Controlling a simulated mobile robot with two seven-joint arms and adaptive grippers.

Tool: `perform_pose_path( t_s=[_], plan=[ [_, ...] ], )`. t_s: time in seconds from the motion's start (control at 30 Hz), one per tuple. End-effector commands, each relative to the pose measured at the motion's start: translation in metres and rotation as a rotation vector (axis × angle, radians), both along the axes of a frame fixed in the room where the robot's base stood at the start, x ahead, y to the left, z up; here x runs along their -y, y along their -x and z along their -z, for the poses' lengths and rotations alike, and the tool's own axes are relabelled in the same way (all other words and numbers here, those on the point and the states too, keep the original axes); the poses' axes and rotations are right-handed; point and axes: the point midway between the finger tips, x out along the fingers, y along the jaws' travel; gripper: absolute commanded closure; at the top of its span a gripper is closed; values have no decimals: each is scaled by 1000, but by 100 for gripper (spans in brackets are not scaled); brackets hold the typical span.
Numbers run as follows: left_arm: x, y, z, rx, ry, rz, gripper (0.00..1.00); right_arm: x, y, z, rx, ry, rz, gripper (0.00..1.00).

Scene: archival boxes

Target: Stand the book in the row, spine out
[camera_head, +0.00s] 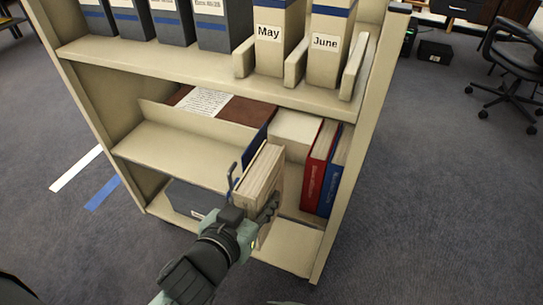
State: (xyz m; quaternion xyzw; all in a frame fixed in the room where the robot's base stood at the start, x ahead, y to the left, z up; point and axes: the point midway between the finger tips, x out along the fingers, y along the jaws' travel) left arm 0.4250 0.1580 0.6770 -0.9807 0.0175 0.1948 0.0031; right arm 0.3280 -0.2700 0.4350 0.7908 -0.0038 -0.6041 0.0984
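A thick cream book (258,172) stands upright, slightly tilted, at the front of the middle shelf, its pale page edges showing on top. My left gripper (252,192) reaches in from below with one finger on each side of this book and appears shut on it. The row to its right holds a red book (318,165) and a blue book (337,172), upright with lettered spines facing out. Between the cream book and the red one is a gap with a pale block (295,132) behind it. My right gripper is not in view.
A dark blue upright panel or book (258,142) is just left of the cream book. A brown folder with a printed sheet (205,102) lies farther back. Labelled boxes, May (270,50) and June (326,55), stand on the shelf above. A grey box (190,197) sits below.

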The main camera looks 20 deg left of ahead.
Motion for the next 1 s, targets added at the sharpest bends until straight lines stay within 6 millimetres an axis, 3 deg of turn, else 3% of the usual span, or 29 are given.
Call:
perform_pose_path(
  t_s=[0.03,0.4,0.6,0.83,1.0],
  plan=[
    [1,-14,-7,15,-2,2,100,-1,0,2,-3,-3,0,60],
    [3,-106,-7,12,-1,1,100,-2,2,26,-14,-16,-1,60],
    [5,-145,-5,9,-1,0,100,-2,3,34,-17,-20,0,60],
    [5,-160,-2,6,0,0,100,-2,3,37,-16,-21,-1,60],
    [5,-159,18,3,-1,0,100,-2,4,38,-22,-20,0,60]
  ],
)
